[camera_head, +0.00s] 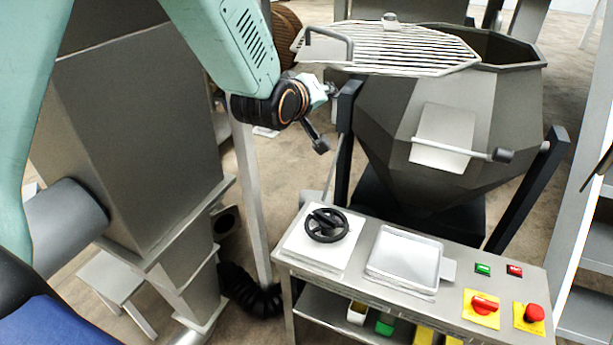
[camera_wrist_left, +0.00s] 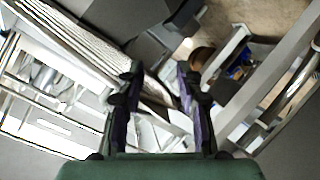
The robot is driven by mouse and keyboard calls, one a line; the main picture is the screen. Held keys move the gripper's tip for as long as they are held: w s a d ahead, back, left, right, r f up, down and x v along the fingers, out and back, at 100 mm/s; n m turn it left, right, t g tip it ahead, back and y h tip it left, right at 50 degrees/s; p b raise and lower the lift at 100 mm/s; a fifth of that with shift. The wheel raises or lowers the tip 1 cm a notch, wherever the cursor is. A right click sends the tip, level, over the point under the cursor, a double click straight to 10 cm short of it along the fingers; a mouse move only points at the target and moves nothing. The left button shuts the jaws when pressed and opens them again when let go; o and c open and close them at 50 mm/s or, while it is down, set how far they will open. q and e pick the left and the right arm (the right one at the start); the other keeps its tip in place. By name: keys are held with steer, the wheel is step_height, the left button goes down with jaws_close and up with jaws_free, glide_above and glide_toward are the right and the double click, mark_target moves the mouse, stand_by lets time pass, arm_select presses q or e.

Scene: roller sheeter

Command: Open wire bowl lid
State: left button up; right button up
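The wire lid (camera_head: 425,58) lies across the left and middle of the grey faceted bowl (camera_head: 470,120), overhanging its left side. The bowl's dark interior shows at the right. A bent bar handle (camera_head: 348,50) stands at the lid's left end. My left arm comes in from the left, its wrist just below and left of that handle. In the left wrist view my left gripper (camera_wrist_left: 158,72) has its two fingers apart with nothing seen held between them. In the head view its fingers are hard to make out. My right gripper is not in view.
A steel control table (camera_head: 400,300) stands in front of the bowl, with a black handwheel (camera_head: 327,225), a tray (camera_head: 405,258) and a red emergency button (camera_head: 534,312). A metal post (camera_head: 250,200) stands left. Shelving (camera_head: 590,220) stands at the right edge.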

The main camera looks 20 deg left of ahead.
arm_select(q)
steer(key=s+f+m+g+b, duration=0.1)
steer(key=s+f, duration=0.2)
steer(key=f, duration=0.4)
steer(key=s+f+m+g+b, duration=0.1)
steer(key=s+f+m, duration=0.1)
steer(key=s+f, duration=0.2)
step_height(320, 180, down, 3)
steer(key=shift+a+f+m+g+b, duration=0.2)
steer(key=shift+m+g+b, duration=0.1)
steer(key=shift+g+b, duration=0.1)
steer(key=shift+d, duration=0.1)
steer(key=shift+s, duration=0.15)
